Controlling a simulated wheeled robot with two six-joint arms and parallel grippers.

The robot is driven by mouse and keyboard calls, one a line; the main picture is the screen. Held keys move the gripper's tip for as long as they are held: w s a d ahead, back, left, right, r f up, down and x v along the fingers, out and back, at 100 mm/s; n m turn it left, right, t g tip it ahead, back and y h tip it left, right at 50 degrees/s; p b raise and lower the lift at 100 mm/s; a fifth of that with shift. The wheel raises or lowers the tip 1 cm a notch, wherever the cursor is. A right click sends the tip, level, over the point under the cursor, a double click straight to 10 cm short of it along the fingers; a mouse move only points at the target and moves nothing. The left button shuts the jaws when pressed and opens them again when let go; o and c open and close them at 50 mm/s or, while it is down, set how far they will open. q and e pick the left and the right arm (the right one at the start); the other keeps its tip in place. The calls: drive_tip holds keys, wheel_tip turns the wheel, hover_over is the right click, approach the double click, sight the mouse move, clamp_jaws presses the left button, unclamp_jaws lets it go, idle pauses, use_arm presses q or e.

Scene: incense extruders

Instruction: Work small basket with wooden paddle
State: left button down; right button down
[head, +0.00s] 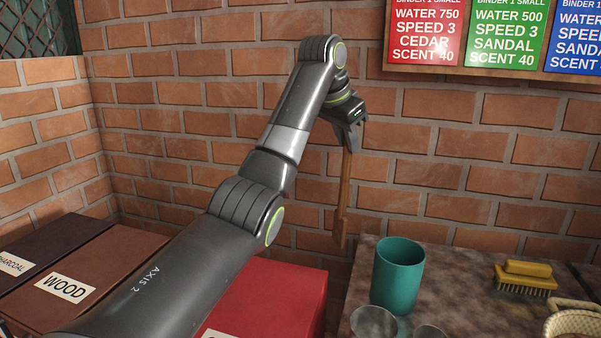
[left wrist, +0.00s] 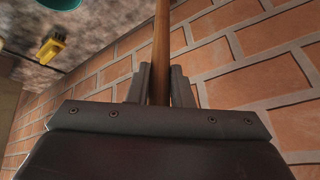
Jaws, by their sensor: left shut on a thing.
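My left gripper (head: 354,122) is raised in front of the brick wall and shut on the wooden paddle (head: 344,195). The paddle hangs down upright from the jaws, its lower end beside the left edge of the stone counter. In the left wrist view the paddle's shaft (left wrist: 161,55) runs between the two fingers (left wrist: 160,88). A small wicker basket (head: 573,322) stands at the lower right of the head view, cut off by the frame edge, well apart from the gripper. My right gripper is not in view.
A teal cup (head: 397,275), a clear glass (head: 374,322) and a yellow brush (head: 525,278) stand on the counter (head: 455,270). A box labelled WOOD (head: 100,265) and a red box (head: 290,295) are at left. Recipe signs (head: 424,32) hang on the wall.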

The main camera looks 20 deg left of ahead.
use_arm(q)
drive_tip(key=s+d+r+m+h, duration=0.1)
drive_tip(key=s+d+r+m, duration=0.15)
drive_tip(key=d, duration=0.35)
drive_tip(key=s+d+r+m+h, duration=0.1)
drive_tip(key=d+r+m, duration=0.1)
drive_tip(key=d+r, duration=0.3)
drive_tip(key=s+d+r+m+g+h, duration=0.25)
drive_tip(key=s+d+m, duration=0.35)
drive_tip(key=s+d, duration=0.7)
drive_tip(key=s+d+r+m+g+h, duration=0.25)
drive_tip(key=s+d+m, duration=0.5)
drive_tip(key=d, duration=0.85)
wheel_tip(320, 180, down, 14)
drive_tip(key=s+n+y, duration=0.1)
drive_tip(key=shift+n+g, duration=0.3)
drive_tip(key=shift+n, duration=0.1)
